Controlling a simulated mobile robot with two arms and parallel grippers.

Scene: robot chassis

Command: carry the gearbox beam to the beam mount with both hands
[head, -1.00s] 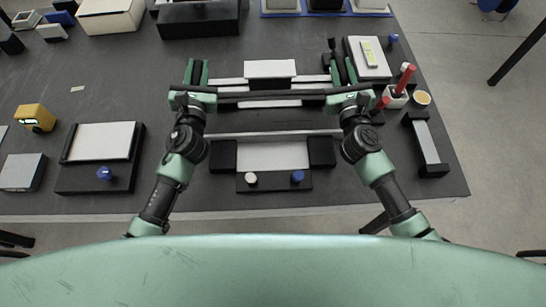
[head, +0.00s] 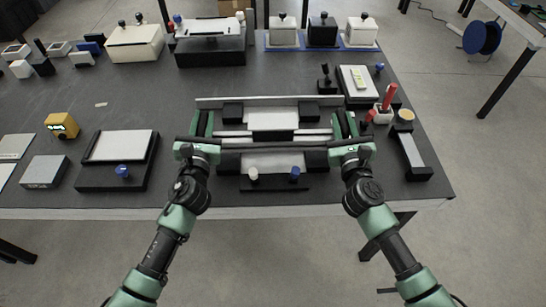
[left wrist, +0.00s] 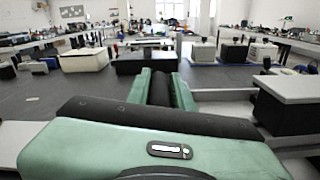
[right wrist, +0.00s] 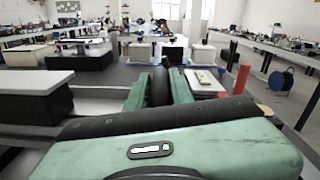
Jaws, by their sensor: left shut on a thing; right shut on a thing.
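The gearbox beam (head: 273,121), with a white-topped block and light strips, spans between my grippers over the table. My left gripper (head: 202,125) is shut on its left end and my right gripper (head: 344,125) on its right end. The beam looks about level. Its block shows at the right in the left wrist view (left wrist: 300,90) and at the left in the right wrist view (right wrist: 35,82). A dark stand with a pale pad (head: 273,162) and two knobs lies nearer, partly under the beam. I cannot tell whether it is the beam mount.
A long grey bar (head: 270,101) with dark blocks lies just behind the beam. Red-handled tools (head: 389,95) and a tray (head: 357,84) stand close right of my right gripper. A dark tray (head: 120,147) lies left. Boxes line the back.

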